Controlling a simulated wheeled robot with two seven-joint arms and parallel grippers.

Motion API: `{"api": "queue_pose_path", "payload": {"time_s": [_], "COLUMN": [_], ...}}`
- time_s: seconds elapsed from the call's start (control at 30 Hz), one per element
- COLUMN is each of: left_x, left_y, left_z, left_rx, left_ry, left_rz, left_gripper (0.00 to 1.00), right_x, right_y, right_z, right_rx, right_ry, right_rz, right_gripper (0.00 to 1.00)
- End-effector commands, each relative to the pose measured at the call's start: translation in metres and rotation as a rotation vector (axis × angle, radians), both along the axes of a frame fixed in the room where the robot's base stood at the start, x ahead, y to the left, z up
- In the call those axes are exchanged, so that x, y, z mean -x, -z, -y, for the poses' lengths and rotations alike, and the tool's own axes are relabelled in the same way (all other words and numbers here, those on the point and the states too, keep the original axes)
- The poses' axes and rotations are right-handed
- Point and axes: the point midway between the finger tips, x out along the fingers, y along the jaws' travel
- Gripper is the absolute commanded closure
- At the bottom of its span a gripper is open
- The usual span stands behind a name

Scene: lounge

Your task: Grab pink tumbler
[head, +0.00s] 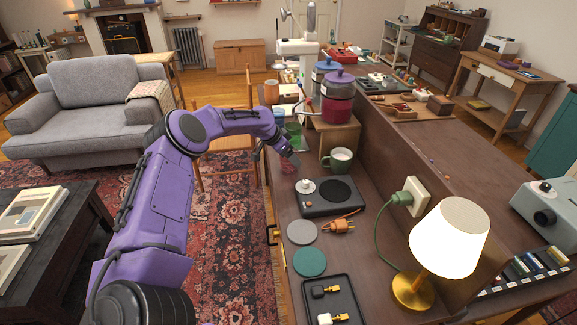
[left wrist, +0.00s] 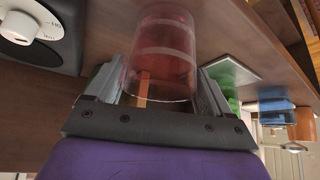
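The pink tumbler (left wrist: 163,50) is see-through and stands out in the left wrist view, between the two fingers of my left gripper (left wrist: 158,88). The fingers are apart, one on each side of it, with what looks like a narrow gap at each side; contact is not clear. In the head view my left gripper (head: 291,156) is low over the desk's left side, beside a mug, and I cannot make out the tumbler clearly there. My right gripper is not in view.
A green-and-white mug (head: 339,160) stands right of my left gripper. A black hot plate device (head: 316,208) lies nearer. A green glass (head: 293,131) stands just behind the gripper. A raised wooden divider (head: 400,165) runs along the desk's right side; a lit lamp (head: 449,236) stands in front.

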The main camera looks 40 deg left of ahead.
Motion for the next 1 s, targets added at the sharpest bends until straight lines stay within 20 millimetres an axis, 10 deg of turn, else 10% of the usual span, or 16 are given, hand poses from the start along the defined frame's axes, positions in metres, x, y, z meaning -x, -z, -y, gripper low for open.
{"api": "queue_pose_path", "payload": {"time_s": [0.13, 0.57, 1.0], "left_x": [0.000, -0.001, 0.049], "left_y": [0.000, -0.008, -0.094], "left_z": [0.000, 0.000, 0.017], "left_rx": [0.000, 0.000, 0.001], "left_ry": [0.000, 0.001, 0.002], "left_rz": [0.000, 0.001, 0.006], "left_gripper": [0.64, 0.64, 0.64], "right_x": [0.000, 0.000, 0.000], "right_y": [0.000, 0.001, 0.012], "right_z": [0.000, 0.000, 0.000], "right_rx": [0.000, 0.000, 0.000], "right_ry": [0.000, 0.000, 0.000], "right_rz": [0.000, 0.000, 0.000], "right_gripper": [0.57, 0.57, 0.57]}}
